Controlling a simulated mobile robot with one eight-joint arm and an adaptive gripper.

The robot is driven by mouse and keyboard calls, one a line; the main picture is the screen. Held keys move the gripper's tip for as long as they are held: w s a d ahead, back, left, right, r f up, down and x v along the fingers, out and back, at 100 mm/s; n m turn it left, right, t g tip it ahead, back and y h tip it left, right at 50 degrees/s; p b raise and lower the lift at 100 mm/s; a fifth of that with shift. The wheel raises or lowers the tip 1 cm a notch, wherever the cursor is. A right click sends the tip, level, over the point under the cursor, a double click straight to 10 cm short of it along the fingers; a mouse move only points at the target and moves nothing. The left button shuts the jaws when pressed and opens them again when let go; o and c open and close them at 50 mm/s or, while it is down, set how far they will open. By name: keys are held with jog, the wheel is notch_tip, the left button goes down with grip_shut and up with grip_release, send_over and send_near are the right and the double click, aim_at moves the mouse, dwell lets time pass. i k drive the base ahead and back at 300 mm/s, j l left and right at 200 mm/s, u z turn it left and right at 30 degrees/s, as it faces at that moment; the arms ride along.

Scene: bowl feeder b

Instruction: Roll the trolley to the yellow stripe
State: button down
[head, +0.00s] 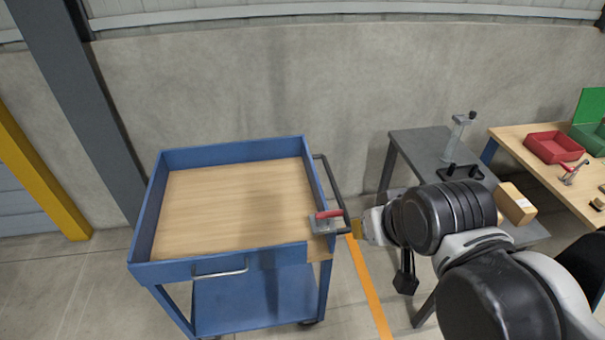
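The blue trolley (207,268) stands left of centre, with a wood-coloured top deck inside a raised blue rim and a lower blue shelf. Its dark push handle (326,172) is on the right side. An orange-yellow stripe (371,291) runs along the floor just right of the trolley, partly hidden behind it and my arm. My gripper (353,228) reaches in from the right and is at the near end of the handle. Its fingers are small and partly hidden, so I cannot tell whether they are closed on the handle.
A metal piece with a red lever (328,215) sits at the trolley's near right corner. A grey table (420,145) and a wooden bench (520,148) with a red bin (555,147) stand right. A concrete wall is behind; a yellow post (38,180) stands left. Floor left of the trolley is clear.

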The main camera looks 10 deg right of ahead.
aim_at(206, 199)
jog(key=i+l+u, duration=0.1)
jog(key=l+u, duration=0.25)
jog(key=l, duration=0.4)
jog(key=l+u, duration=0.35)
jog(key=l, duration=0.35)
jog(key=k+l+u, duration=0.1)
jog(key=l+u, duration=0.2)
jog(key=l, duration=0.45)
